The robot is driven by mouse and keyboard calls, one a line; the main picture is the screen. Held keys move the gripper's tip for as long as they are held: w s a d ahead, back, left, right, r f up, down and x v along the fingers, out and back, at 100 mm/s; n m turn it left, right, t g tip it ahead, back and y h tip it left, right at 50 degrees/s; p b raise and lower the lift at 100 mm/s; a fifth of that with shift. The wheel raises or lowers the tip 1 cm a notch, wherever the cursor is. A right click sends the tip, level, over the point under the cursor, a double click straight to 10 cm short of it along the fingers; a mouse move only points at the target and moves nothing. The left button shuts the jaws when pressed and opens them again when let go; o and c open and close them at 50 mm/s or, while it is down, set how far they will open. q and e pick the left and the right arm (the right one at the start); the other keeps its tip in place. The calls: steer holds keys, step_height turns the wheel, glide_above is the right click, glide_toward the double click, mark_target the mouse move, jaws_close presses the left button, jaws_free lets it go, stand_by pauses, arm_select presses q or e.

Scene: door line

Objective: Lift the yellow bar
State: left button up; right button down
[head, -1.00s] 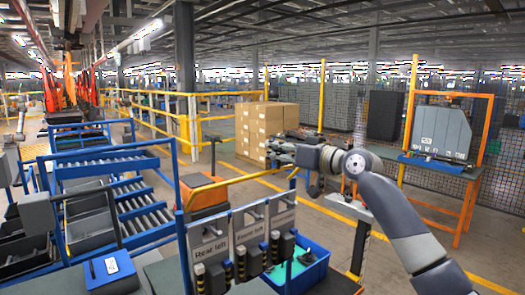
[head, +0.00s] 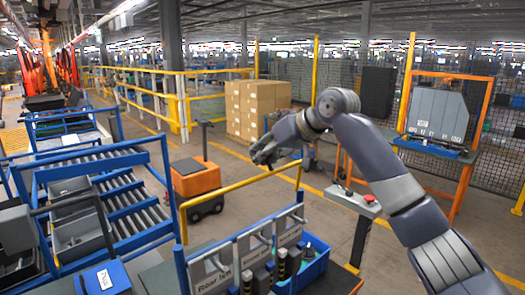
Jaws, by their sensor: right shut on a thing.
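My right arm comes in from the right, and my right gripper (head: 266,160) is at the right part of the bar. It is shut on the bar; the wrist partly hides its fingers. My left gripper is not in view.
A blue-framed rack (head: 235,255) with grey panels stands in front of the bar. An orange cart (head: 195,178) and stacked cardboard boxes (head: 255,108) are behind it. A roller conveyor (head: 130,200) is at left, a pedestal with a red button (head: 355,200) at right.

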steer(key=shift+w+r, duration=0.15)
steer(key=shift+r, duration=0.3)
steer(key=c, duration=1.6)
jaws_free()
steer(key=o, duration=0.4)
steer(key=shift+d, duration=0.1)
steer(key=shift+s+d+f, duration=0.1)
steer(key=shift+s, duration=0.2)
steer(key=shift+f, duration=0.1)
steer(key=v, duration=1.2)
